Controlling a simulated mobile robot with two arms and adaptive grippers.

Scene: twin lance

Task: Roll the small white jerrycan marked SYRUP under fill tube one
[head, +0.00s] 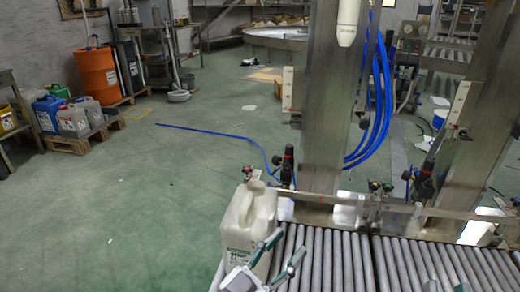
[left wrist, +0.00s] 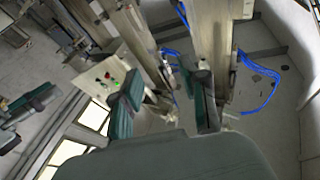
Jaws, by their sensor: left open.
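A white jerrycan (head: 240,228) stands upright on the left end of the roller conveyor (head: 345,262) in the head view. Its green and white label is too small to read. My left gripper (head: 280,255) is open in front of the can's lower right side, partly covering it; I cannot tell whether they touch. In the left wrist view the open left fingers (left wrist: 165,105) have nothing between them, and I cannot make out the can. A white tube with a tapered tip (head: 346,30) hangs at the top, right of the can; its number does not show. Only tips of my right gripper (head: 445,287) show at the bottom edge.
A metal rail (head: 340,203) runs along the conveyor's back edge. Two steel columns (head: 325,120) rise behind it, with blue hoses (head: 382,90) beside the nearer one. Dark clamps or valves (head: 287,165) stick out near the rail. The rollers right of the can look clear.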

